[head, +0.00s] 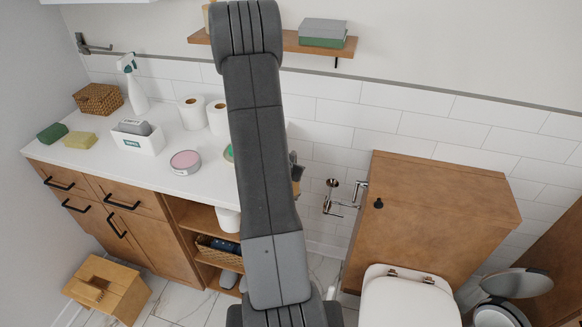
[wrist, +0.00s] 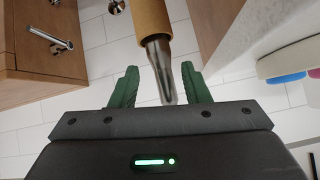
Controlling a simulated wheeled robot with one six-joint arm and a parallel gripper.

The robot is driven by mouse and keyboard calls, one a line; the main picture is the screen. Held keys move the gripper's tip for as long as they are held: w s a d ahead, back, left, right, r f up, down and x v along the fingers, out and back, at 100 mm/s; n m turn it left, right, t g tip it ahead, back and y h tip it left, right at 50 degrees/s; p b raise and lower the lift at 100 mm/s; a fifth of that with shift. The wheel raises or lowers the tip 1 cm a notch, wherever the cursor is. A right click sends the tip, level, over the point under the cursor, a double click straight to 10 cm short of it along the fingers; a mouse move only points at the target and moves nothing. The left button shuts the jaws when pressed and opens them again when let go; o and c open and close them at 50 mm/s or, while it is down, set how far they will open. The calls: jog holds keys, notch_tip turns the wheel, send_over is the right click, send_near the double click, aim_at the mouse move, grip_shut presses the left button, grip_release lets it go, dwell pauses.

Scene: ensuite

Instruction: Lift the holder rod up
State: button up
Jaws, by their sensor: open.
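I cannot tell how the rod joins the holder. My gripper (wrist: 160,87) has two green fingers, open, one on each side of the rod; contact does not show. In the head view my arm hides most of the gripper.
A chrome bar (wrist: 47,38) juts from the wooden cabinet (head: 440,205), close to my gripper. The white counter (head: 90,165) holds two paper rolls, a spray bottle and boxes.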

jog(key=p+v, duration=0.1)
jog(key=v, duration=1)
jog(key=shift+s+r, duration=0.25)
jog(key=shift+s, duration=0.05)
jog(key=shift+a, duration=0.15)
